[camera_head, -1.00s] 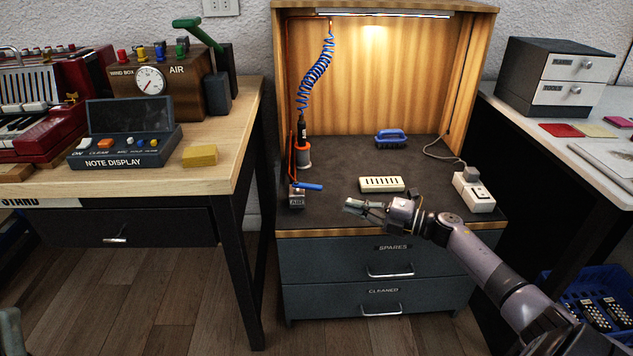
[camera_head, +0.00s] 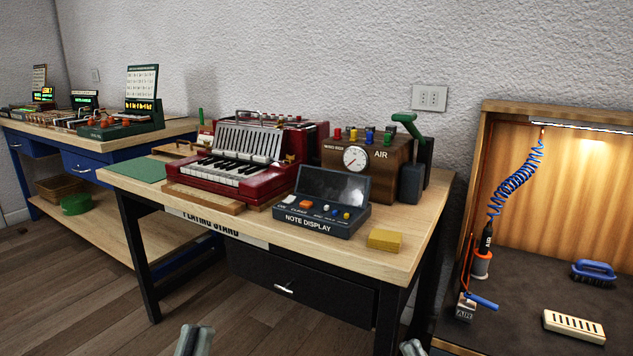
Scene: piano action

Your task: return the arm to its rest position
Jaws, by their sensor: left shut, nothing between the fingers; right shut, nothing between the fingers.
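My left gripper (camera_head: 195,341) shows at the bottom edge, left of centre, with only its grey tip in view. It is shut and empty, in front of the playing stand table. My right gripper (camera_head: 413,348) shows as a small grey tip at the bottom edge, right of centre. It is shut and empty, in front of the table's right leg. Both are clear of the furniture in the picture. The rest of both arms is out of view.
The wooden playing stand table (camera_head: 330,240) holds a red accordion (camera_head: 235,165), a note display (camera_head: 320,212), a yellow block (camera_head: 385,239) and the wind box (camera_head: 372,170). The lit booth (camera_head: 510,330) stands at right. A blue-framed bench (camera_head: 165,135) stands at far left.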

